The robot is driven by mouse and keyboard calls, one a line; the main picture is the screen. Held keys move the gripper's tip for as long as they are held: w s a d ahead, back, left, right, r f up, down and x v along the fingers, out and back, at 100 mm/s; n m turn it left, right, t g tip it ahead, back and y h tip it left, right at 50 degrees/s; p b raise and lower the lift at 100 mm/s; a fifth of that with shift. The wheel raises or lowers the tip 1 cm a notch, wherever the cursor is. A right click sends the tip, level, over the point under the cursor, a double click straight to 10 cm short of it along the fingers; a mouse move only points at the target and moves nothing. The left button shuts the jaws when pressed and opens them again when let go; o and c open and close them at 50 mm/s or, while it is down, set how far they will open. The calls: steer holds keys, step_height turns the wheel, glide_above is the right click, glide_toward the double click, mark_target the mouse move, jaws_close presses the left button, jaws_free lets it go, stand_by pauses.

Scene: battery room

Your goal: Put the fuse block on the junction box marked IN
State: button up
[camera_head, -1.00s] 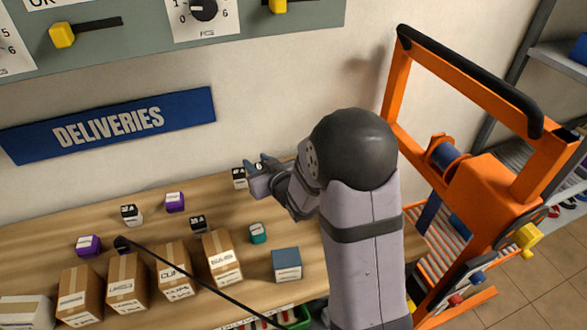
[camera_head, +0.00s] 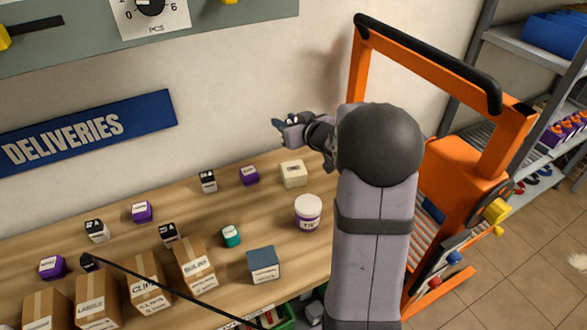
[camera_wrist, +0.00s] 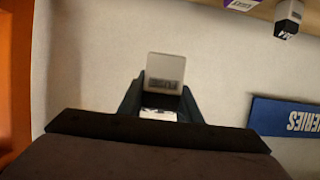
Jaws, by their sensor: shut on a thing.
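My gripper (camera_head: 284,122) is raised above the back of the workbench, close to the wall, shut on a small block, which I take to be the fuse block. In the wrist view the block (camera_wrist: 166,68) shows as a pale grey face with a printed label, between the two dark fingers. No junction box marked IN can be made out. A cream box (camera_head: 293,174) with an unreadable label stands on the bench below my gripper.
The workbench (camera_head: 262,204) holds several small cubes, including a black-and-white one (camera_head: 208,181) and a purple one (camera_head: 249,175). A white tub (camera_head: 308,212), a blue-grey box (camera_head: 263,264) and several cartons (camera_head: 195,262) stand nearer. An orange frame (camera_head: 470,165) rises at right.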

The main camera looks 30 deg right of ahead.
steer(key=shift+s+f, duration=0.1)
steer(key=shift+f, duration=0.05)
steer(key=shift+f, duration=4.95)
steer(key=shift+f, duration=0.2)
steer(key=o, duration=1.1)
steer(key=shift+r, duration=0.2)
steer(key=shift+s, duration=0.1)
steer(key=b+v, duration=0.2)
steer(key=v, duration=0.9)
steer(key=shift+s, duration=0.4)
